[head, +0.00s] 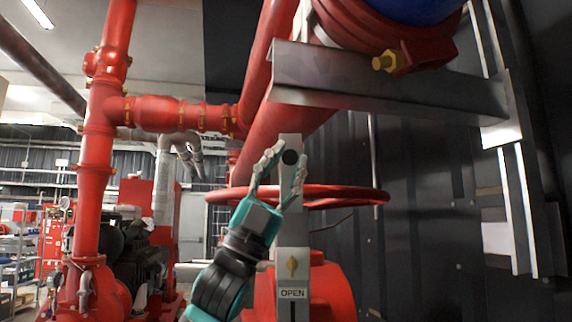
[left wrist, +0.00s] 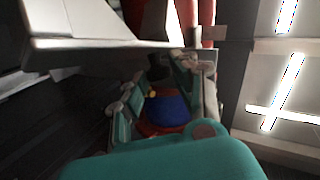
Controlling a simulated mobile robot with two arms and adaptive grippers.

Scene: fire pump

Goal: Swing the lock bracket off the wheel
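My right gripper is out of view.
A grey steel beam (head: 390,85) crosses above the wheel, below a red and blue body (head: 375,40). A thick red pipe (head: 265,90) slopes behind the bracket. Red piping (head: 95,165) stands at the left, and a dark corrugated wall (head: 430,220) closes the right.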

